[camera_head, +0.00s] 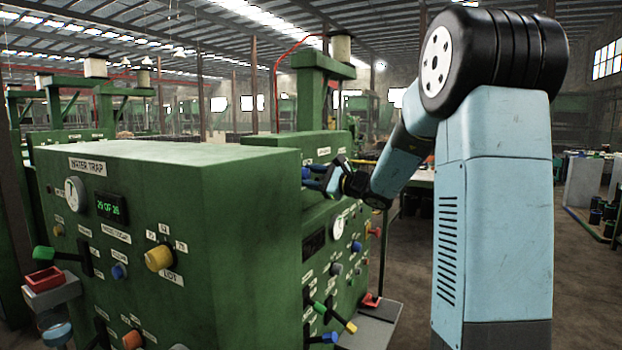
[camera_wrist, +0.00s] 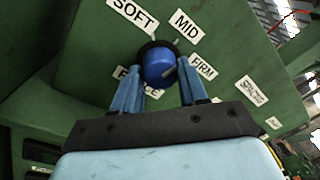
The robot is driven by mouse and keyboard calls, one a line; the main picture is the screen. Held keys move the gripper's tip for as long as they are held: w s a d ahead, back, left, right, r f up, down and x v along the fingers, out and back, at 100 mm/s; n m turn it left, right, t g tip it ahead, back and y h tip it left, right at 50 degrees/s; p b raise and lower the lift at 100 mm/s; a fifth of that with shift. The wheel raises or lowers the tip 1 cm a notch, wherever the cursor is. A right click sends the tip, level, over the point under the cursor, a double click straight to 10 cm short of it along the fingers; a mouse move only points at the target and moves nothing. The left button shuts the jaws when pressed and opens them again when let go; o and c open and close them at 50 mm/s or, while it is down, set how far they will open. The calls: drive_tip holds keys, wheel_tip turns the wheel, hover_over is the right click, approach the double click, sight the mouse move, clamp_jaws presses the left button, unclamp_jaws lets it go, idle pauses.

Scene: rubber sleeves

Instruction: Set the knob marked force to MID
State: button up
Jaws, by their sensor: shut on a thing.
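The blue force knob (camera_wrist: 159,68) sits on a dark round base on the green panel in the wrist view. The SOFT label (camera_wrist: 132,14) is above left of it, the MID label (camera_wrist: 187,24) above right, and the FIRM label (camera_wrist: 202,67) to the right. The FORCE label (camera_wrist: 126,80) is below and partly hidden by the left finger. My gripper (camera_wrist: 162,78) is shut on the knob, with one blue finger on each side. I cannot tell for sure which label the knob points at.
A near green cabinet (camera_head: 190,200) with a WATER TRAP label, a yellow knob (camera_head: 158,257) and a red tray (camera_head: 44,279) stands at left. Other knobs and levers, such as a yellow-tipped lever (camera_head: 350,327), stick out below my arm. Open floor lies at right.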

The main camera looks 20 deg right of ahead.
drive_tip(key=shift+f+n, duration=0.1)
drive_tip(key=shift+n, duration=1.2)
drive_tip(key=shift+f, duration=0.1)
drive_tip(key=o, duration=1.1)
drive_tip(key=shift+c, duration=0.2)
drive_tip(key=v, duration=1.3)
drive_tip(key=shift+s+d, duration=0.25)
drive_tip(key=shift+d, duration=0.1)
drive_tip(key=shift+f, duration=0.1)
